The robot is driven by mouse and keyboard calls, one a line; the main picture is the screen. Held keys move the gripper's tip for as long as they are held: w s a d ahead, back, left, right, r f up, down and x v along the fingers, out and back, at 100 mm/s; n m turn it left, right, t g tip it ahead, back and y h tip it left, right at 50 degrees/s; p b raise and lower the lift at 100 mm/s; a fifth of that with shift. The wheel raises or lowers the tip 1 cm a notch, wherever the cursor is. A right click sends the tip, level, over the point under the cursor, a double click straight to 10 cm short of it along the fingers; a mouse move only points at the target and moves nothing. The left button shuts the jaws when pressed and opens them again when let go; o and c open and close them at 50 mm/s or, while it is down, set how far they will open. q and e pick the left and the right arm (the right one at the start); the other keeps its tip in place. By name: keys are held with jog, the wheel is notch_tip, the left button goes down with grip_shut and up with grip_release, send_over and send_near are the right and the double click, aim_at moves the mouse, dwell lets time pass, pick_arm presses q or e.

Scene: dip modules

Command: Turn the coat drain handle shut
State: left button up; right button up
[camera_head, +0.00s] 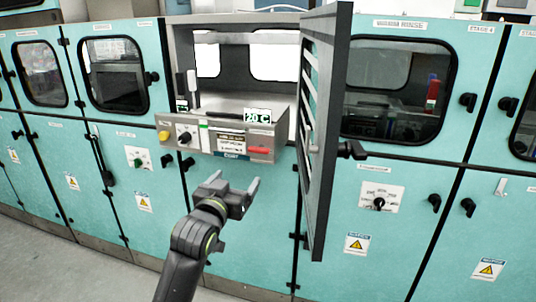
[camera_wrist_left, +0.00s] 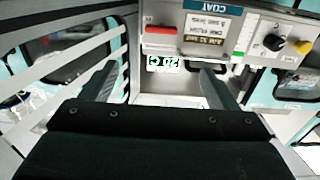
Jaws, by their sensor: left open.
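The coat module's control panel (camera_head: 222,139) juts from the open bay in the middle and carries a COAT label. A red handle (camera_head: 258,150), apparently the drain handle, lies roughly level at the panel's right end. In the left wrist view the red handle (camera_wrist_left: 158,30) shows near the top, beside the COAT label (camera_wrist_left: 198,5). My left gripper (camera_head: 235,182) is open and empty, below and in front of the panel, apart from the handle. Its two spread fingers also show in the left wrist view (camera_wrist_left: 152,68). My right gripper is not in view.
An open slatted door (camera_head: 325,130) stands out just right of the panel, close to my left gripper. Teal cabinets line both sides.

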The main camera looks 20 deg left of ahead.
aim_at(258, 151)
pick_arm(q)
jog(key=w+p, duration=0.2)
jog(key=w, duration=1.2)
jog(key=shift+w+d+p, duration=0.15)
jog(key=shift+w+p, duration=0.15)
jog(key=shift+w, duration=0.05)
jog(key=shift+w+f, duration=0.1)
jog(key=shift+w, duration=1.15)
jog(key=c, duration=1)
